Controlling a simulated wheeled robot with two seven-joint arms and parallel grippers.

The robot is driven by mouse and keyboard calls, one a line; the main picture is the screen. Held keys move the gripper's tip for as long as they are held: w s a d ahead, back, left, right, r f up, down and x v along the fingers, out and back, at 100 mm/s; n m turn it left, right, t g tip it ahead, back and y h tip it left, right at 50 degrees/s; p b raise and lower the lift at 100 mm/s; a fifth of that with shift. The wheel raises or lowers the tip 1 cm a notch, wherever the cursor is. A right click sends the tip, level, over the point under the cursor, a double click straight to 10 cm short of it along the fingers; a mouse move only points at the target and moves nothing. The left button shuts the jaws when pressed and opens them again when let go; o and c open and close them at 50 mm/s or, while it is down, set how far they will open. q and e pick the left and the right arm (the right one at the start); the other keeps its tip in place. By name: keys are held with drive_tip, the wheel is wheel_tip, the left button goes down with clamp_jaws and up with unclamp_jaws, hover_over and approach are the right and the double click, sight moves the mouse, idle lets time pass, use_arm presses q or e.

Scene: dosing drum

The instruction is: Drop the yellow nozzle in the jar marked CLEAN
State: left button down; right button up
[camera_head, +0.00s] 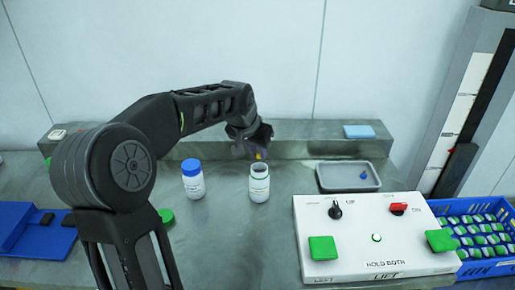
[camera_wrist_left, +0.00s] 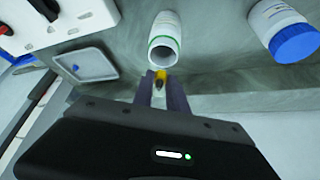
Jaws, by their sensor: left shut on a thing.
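My left gripper (camera_head: 256,152) is shut on the small yellow nozzle (camera_head: 258,156) and holds it over the back of the bench, close to the mouth of an open white jar (camera_head: 259,188). In the left wrist view the nozzle (camera_wrist_left: 160,75) sits between the fingertips (camera_wrist_left: 161,86), just short of the open jar's rim (camera_wrist_left: 163,42). The jar stands upright, and its label is too small to read. A second white jar (camera_head: 194,186) with a blue lid stands to its left; it also shows in the left wrist view (camera_wrist_left: 285,28). My right gripper is out of view.
A grey tray (camera_head: 324,181) with a small blue piece (camera_head: 363,175) lies right of the open jar. A white control box (camera_head: 370,240) with green buttons stands in front of it. A blue crate (camera_head: 470,262) is at far right. A green lid (camera_head: 166,216) and blue holder (camera_head: 35,240) lie left.

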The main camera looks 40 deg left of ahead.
sight(259, 182)
use_arm(q)
drive_tip(key=shift+f+b, duration=1)
drive_tip(key=shift+f, duration=0.7)
drive_tip(key=c, duration=1.2)
unclamp_jaws()
drive_tip(key=shift+c, duration=0.2)
drive_tip(key=shift+o, duration=0.6)
drive_tip(key=o, duration=0.4)
